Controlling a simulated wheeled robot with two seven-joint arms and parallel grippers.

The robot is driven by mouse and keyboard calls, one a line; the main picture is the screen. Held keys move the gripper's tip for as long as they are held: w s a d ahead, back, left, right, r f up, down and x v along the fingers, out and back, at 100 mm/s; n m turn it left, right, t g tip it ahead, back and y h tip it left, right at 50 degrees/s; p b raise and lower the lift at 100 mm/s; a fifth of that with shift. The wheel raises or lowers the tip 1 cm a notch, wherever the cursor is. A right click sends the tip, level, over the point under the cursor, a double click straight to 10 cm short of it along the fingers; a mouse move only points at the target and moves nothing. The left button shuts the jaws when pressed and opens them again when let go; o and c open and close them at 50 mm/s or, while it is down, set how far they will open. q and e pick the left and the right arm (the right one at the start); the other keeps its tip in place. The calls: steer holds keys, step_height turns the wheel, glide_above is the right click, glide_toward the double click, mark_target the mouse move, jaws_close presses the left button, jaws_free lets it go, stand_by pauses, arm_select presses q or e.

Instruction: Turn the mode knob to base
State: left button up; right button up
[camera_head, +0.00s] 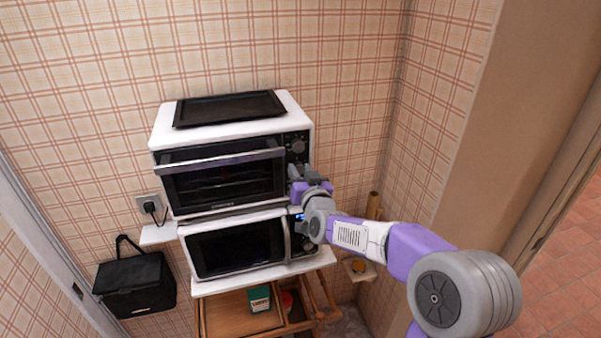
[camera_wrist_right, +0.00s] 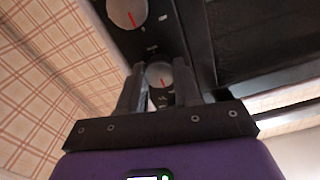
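The toaster oven (camera_head: 222,180) is white with a black control panel along its right side. An upper knob (camera_head: 297,147) shows on that panel; in the right wrist view the same panel has a large knob (camera_wrist_right: 127,12) and a lower knob (camera_wrist_right: 159,75), each with a red pointer mark. My right gripper (camera_wrist_right: 160,78) is at the panel with its fingers parted, one on each side of the lower knob. I cannot tell whether they touch it. In the head view my right gripper (camera_head: 308,174) hides the lower panel. Panel labels are too small to read. My left gripper is out of view.
A dark tray (camera_head: 228,108) lies on top of the oven. A microwave (camera_head: 237,247) stands just below it. A wooden drawer (camera_head: 225,313) with a green box (camera_head: 259,299) is lower down. A black bag (camera_head: 136,286) hangs at left. A plaid wall is close on the right.

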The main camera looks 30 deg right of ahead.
steer(key=c, duration=0.4)
steer(key=shift+f+m+b, duration=0.15)
steer(key=shift+m+b, duration=0.35)
steer(key=shift+b, duration=0.45)
steer(key=shift+c, duration=0.2)
steer(key=m+b, duration=0.5)
steer(key=b, duration=0.1)
steer(key=m+b, duration=0.2)
steer(key=m, duration=0.1)
steer(key=shift+m+b, duration=0.3)
steer(key=shift+b, duration=0.1)
steer(key=m+b, duration=0.2)
steer(key=m, duration=0.1)
steer(key=shift+m, duration=0.4)
steer(key=m+b, duration=0.1)
steer(key=m, duration=0.2)
steer(key=shift+b, duration=0.3)
steer(key=m+b, duration=0.1)
steer(key=m, duration=0.3)
steer(key=shift+m+b, duration=0.5)
steer(key=shift+m, duration=1.1)
